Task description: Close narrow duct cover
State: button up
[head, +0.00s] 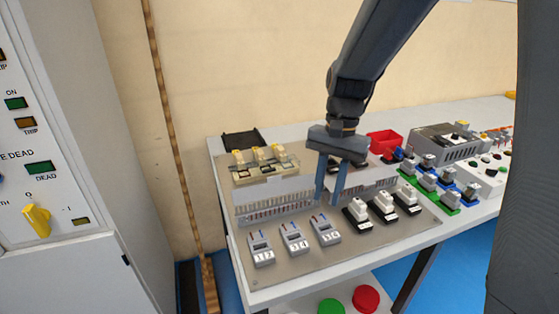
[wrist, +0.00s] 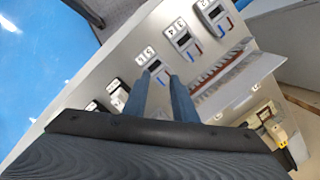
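My gripper (head: 328,198) points down over the middle of the grey panel, fingers apart, with nothing seen between them. In the wrist view its two blue-grey fingers (wrist: 160,77) also stand apart. A slotted duct (head: 275,210) runs across the panel to the left of the fingers, its slots and inside showing. A pale cover flap (head: 270,195) stands raised along its back edge; the flap also shows in the wrist view (wrist: 248,88). Another slotted duct section (head: 372,190) lies right of the fingers, partly hidden by them. I cannot tell which is the narrow one.
Several grey numbered devices (head: 293,238) and black-and-white switches (head: 383,207) stand in front of the ducts. Cream terminal blocks (head: 262,160) stand behind. A red bin (head: 383,141) and green and blue modules are to the right. A cabinet (head: 60,150) stands left.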

aim_at(275, 186)
jog(key=w+a+r+m+g+y+p, duration=0.1)
jog(key=w+a+r+m+p, duration=0.2)
jog(key=w, duration=0.4)
jog(key=w+a+r+m+g+y, duration=0.1)
jog(key=w+a+r+m, duration=0.2)
jog(key=w+a+m, duration=0.3)
jog(key=p+x, duration=0.2)
jog(key=x, duration=0.5)
jog(key=shift+a+f, duration=0.15)
jog(key=shift+a, duration=0.15)
jog(key=shift+w, duration=0.15)
grip_shut()
